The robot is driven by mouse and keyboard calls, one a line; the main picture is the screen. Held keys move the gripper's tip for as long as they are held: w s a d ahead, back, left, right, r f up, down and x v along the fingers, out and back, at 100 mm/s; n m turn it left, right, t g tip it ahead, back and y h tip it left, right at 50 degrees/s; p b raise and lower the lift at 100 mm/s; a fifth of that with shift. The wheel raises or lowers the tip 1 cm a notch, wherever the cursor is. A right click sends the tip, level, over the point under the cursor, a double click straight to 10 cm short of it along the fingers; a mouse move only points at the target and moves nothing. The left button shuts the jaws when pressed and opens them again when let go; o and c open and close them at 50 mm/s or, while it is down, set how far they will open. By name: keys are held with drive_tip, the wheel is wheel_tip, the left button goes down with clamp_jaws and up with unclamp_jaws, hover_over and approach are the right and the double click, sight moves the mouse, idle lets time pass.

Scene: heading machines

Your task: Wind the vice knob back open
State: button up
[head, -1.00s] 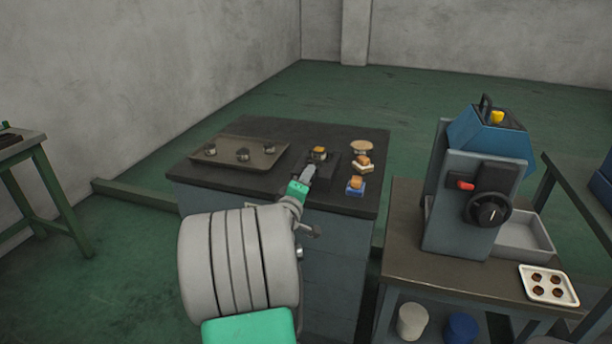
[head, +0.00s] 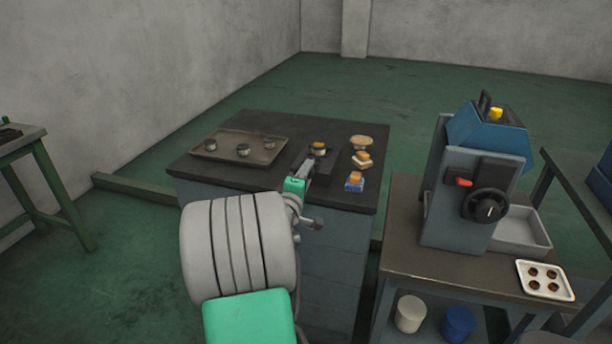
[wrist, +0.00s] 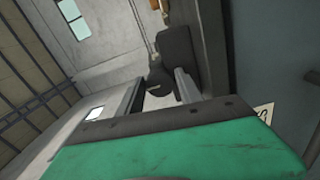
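The small dark vice (head: 326,165) stands on the dark-topped bench, with a round metal piece topped in yellow-orange (head: 319,149) at it. My gripper (head: 308,168) reaches to the near side of the vice; its fingertips are too small there to read. In the wrist view, a dark rounded knob (wrist: 158,82) lies ahead, in line with the space between the two grey fingers of my gripper (wrist: 160,88). The fingers stand apart, with a light gap between them. Whether either finger touches the knob I cannot tell. In the head view my gripper hides the knob.
A tray (head: 240,149) with several round metal pieces lies left of the vice. Sponges or brushes and blocks (head: 355,182) lie close on its right. A blue-grey machine (head: 470,190) with a black handwheel stands on the right-hand table, beside a white tray (head: 545,291) of dark pieces.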

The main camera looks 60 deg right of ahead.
drive_tip(key=o, duration=0.3)
drive_tip(key=s+a+b, duration=0.1)
drive_tip(key=a, duration=0.6)
drive_tip(key=shift+a, duration=0.4)
drive_tip(key=shift+s, duration=0.1)
